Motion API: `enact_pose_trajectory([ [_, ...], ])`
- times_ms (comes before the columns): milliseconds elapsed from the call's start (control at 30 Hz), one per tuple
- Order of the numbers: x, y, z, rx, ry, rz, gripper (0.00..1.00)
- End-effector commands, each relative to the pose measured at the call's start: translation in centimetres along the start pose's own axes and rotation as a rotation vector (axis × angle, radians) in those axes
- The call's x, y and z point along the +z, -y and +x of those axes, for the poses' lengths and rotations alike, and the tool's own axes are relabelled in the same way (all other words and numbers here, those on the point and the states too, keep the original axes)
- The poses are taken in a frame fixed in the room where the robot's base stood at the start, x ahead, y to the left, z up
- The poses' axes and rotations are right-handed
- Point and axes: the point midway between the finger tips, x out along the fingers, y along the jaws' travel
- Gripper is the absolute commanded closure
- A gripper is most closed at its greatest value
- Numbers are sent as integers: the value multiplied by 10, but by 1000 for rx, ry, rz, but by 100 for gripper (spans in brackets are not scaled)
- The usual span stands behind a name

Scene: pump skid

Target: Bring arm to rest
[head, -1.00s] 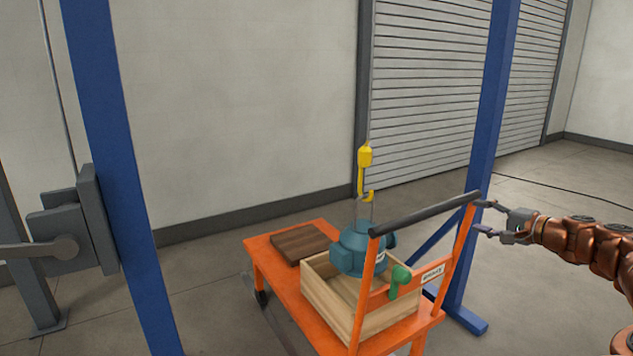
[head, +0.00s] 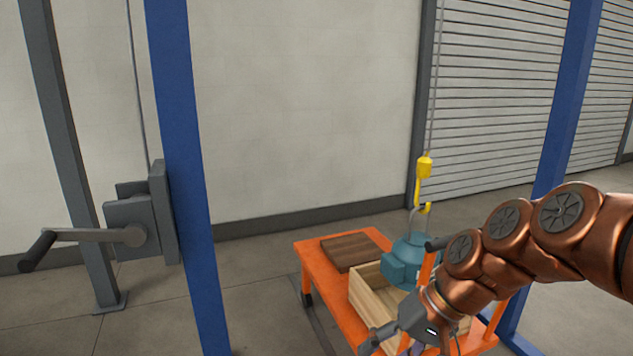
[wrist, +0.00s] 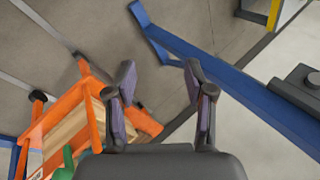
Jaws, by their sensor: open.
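My gripper (wrist: 160,95) is open and empty in the wrist view, its two fingers spread apart over the floor. In the head view my copper arm reaches in from the right and crosses in front of the orange cart (head: 327,283). The gripper points down and left at the bottom of that view, and its fingertips are partly cut off or hidden there. In the wrist view the cart's orange frame (wrist: 93,125) is left of and below the fingers, apparently apart from them.
A teal pump (head: 404,262) hangs on the yellow hook (head: 424,168) at the wooden crate (head: 372,296). A brown board (head: 350,251) lies on the cart. Blue posts (head: 180,150) stand left and right. A grey crank winch (head: 132,225) is at left.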

Motion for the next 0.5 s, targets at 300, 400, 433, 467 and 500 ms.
enact_pose_trajectory([
  [300, 127, -65, 31, 352, 201, -39, 46],
  [400, 150, -83, 31, 419, 235, -33, 46],
  [433, 156, -88, 30, 437, 244, -31, 46],
  [467, 162, -92, 30, 455, 252, -28, 46],
  [500, 170, -98, 30, 478, 264, -23, 46],
])
